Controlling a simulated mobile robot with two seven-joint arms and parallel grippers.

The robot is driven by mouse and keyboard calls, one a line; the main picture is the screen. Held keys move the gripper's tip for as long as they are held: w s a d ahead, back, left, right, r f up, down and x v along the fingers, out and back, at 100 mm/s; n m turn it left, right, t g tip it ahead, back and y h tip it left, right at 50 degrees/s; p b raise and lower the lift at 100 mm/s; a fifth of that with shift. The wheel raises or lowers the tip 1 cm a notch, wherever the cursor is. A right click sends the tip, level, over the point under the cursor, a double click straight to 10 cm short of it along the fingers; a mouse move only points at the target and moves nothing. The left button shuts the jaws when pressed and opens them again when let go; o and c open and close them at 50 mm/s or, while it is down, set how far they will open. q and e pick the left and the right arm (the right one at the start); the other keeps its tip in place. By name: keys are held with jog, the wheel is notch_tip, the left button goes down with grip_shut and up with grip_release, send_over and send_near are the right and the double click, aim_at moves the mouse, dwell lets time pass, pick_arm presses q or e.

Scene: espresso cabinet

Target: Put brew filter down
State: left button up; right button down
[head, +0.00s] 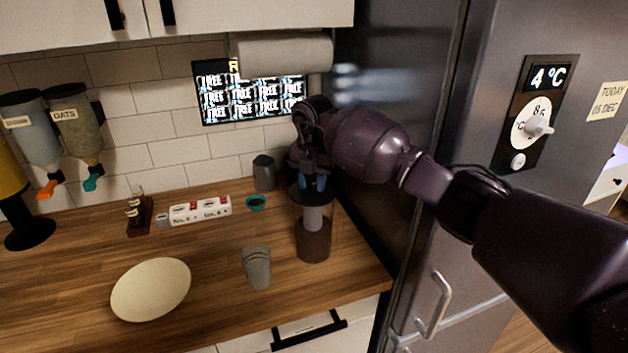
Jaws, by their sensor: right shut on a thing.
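My right gripper (313,184) comes in from the right and points down over the right end of the wooden counter. It is shut on the brew filter, which I take to be the piece with the pale grey cylinder (313,218) directly below the fingers. That cylinder shows inside a tall see-through vessel (314,243) with a dark lower part, upright on the counter. The fingers are at the vessel's top; I cannot tell whether the filter touches the vessel. The fingers hide the filter's upper part. My left gripper is not in view.
A grey cup (257,268) stands left of the vessel. A cream plate (151,290), a small teal bowl (256,203), a dark grey jug (264,173) and a white box strip (200,210) are on the counter. The fridge (398,130) stands close on the right.

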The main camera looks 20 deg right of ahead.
jog(key=shift+d+f+b, duration=0.1)
jog(key=shift+f+b, duration=0.2)
jog(key=shift+f, duration=0.35)
jog(key=c, duration=0.8)
grip_release()
